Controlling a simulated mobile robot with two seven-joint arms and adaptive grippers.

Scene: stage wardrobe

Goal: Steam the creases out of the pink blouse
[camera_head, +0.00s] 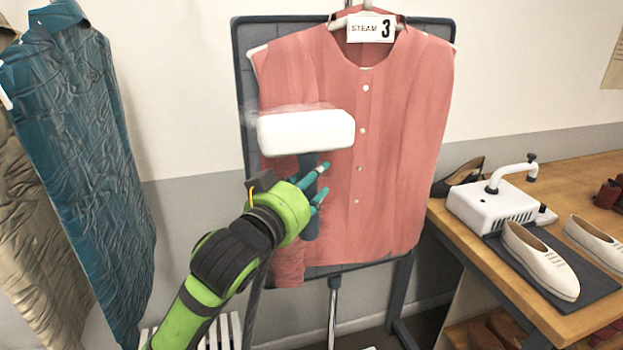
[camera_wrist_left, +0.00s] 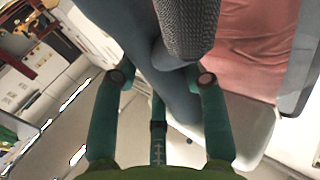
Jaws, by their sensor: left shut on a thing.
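The pink blouse (camera_head: 400,130) hangs on a hanger against a dark padded board (camera_head: 247,60), with a "STEAM 3" card (camera_head: 371,29) at its collar. Most of its front looks fairly smooth; some wrinkles show at its lower left corner. My left gripper (camera_head: 317,188) is shut on the grey handle of a steamer, whose white head (camera_head: 310,133) is over the left half of the blouse. Faint vapour shows around the head. Whether it touches the cloth I cannot tell. The left wrist view shows the grey handle (camera_wrist_left: 140,30) between the fingers and the blouse (camera_wrist_left: 262,45) beyond.
A creased teal garment (camera_head: 75,130) and a beige one (camera_head: 30,220) hang at the left. At the right a wooden table (camera_head: 465,222) bears a white device (camera_head: 500,205), pale shoes (camera_head: 540,260) on a dark mat and a dark shoe. A stand pole (camera_head: 333,305) is below the blouse.

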